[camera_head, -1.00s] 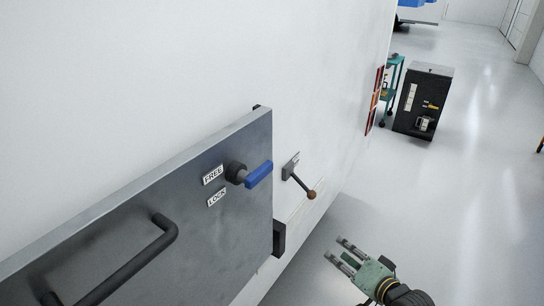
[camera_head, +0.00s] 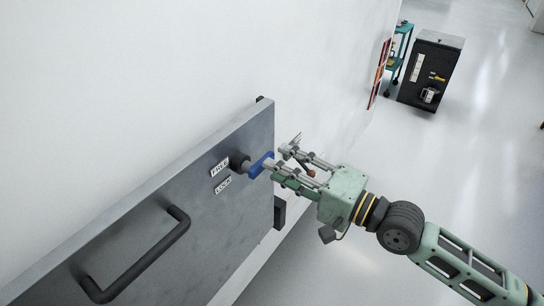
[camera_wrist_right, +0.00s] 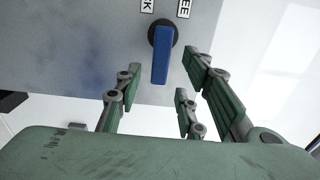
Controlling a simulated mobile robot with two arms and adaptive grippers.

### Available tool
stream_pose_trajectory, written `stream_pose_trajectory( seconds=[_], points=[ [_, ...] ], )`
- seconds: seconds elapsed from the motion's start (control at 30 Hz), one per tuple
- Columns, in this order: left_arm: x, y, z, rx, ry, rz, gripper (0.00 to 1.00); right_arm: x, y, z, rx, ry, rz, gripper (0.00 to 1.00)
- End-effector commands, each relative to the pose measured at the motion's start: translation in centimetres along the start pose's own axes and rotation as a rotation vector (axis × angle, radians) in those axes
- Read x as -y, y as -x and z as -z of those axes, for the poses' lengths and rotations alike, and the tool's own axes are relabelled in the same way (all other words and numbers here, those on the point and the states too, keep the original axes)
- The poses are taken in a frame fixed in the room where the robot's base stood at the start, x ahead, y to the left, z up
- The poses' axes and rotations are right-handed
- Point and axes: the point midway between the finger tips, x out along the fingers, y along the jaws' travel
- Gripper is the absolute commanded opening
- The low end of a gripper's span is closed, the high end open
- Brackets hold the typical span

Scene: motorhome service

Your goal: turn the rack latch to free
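The rack latch is a blue lever (camera_head: 260,166) on a dark round hub (camera_head: 238,163), fixed to a grey panel. Beside the hub are a FREE label (camera_head: 219,167) and a LOCK label (camera_head: 222,185). My right gripper (camera_head: 277,157) is at the lever, partly covering its outer end in the head view. In the right wrist view the lever (camera_wrist_right: 161,57) lies ahead, between the spread fingers (camera_wrist_right: 160,76), with gaps on both sides. The gripper is open, and I see no grip on the lever. My left gripper is not in view.
A dark bar handle (camera_head: 145,262) sticks out of the panel at lower left. A black cabinet (camera_head: 431,70) and a teal cart (camera_head: 399,55) stand farther back.

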Motion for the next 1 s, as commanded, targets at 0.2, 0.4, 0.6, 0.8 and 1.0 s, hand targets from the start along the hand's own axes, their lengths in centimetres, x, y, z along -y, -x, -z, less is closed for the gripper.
stream_pose_trajectory(
  seconds=[0.2, 0.4, 0.6, 0.8, 1.0],
  points=[
    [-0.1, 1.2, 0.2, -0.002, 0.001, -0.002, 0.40, 0.2, -2.5, 0.1, -0.001, 0.001, 0.000, 0.36],
    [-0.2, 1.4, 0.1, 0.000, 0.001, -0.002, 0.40, 0.0, -3.2, 0.0, 0.000, 0.002, -0.001, 0.36],
    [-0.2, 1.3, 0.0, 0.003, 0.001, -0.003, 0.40, -0.1, -3.2, 0.0, -0.001, 0.002, -0.001, 0.36],
    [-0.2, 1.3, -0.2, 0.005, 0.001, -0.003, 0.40, 0.0, -3.1, 0.0, -0.001, 0.002, -0.001, 0.18],
    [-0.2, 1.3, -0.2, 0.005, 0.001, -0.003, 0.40, -0.1, -3.1, 0.0, -0.001, 0.002, -0.002, 0.01]
  ],
)
